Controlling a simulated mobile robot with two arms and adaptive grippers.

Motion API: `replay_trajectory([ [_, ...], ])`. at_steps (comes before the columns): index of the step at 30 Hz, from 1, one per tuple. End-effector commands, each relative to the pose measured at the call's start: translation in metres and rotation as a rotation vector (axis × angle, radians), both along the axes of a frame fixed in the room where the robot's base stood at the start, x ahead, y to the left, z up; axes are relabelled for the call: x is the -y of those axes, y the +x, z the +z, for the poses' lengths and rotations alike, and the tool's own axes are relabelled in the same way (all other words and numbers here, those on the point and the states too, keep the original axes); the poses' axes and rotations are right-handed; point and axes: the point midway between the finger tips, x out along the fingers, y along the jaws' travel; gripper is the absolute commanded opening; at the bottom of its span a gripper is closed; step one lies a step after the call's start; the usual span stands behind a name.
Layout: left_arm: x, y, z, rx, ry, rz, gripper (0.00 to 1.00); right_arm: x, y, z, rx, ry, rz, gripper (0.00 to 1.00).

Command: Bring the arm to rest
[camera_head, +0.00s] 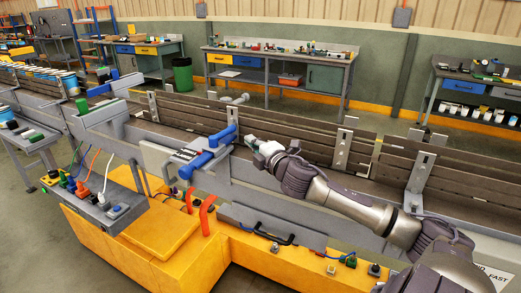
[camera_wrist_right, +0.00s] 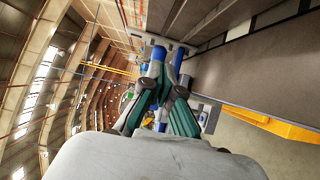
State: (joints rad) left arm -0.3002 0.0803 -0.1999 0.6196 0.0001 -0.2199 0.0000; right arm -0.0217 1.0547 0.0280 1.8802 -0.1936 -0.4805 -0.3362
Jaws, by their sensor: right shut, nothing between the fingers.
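My right arm (camera_head: 340,195) reaches in from the lower right of the head view, over the conveyor's near rail. Its gripper (camera_head: 252,143) is at the arm's left end, just right of a blue-handled grey fixture (camera_head: 205,155) on the rail. In the right wrist view the dark and green fingers (camera_wrist_right: 162,88) are drawn together with nothing held. Blue parts (camera_wrist_right: 157,58) show beyond the fingertips; whether the fingers touch them I cannot tell. My left gripper is in neither view.
The conveyor (camera_head: 290,135) with its metal brackets runs across the scene under the arm. A yellow base (camera_head: 215,225) with red hooks (camera_head: 207,215) stands in front. A grey control box (camera_head: 110,205) with plugged cables is at left. Workbenches (camera_head: 285,52) line the back wall.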

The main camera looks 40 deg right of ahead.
Motion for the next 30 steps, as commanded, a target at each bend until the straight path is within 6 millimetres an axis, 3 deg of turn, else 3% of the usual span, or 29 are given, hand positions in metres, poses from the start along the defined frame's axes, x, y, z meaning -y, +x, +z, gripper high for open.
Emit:
replay_trajectory([
  [9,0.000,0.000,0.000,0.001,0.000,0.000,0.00,-0.008,-0.040,-0.002,-0.003,0.001,0.001,0.00],
  [22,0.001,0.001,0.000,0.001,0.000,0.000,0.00,-0.010,-0.050,-0.003,-0.004,0.007,-0.003,0.00],
  [26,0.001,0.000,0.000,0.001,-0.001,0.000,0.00,-0.017,-0.061,-0.035,-0.050,0.104,-0.044,0.00],
  [30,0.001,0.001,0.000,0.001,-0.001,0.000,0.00,-0.041,-0.096,-0.113,-0.176,0.344,-0.159,0.00],
])
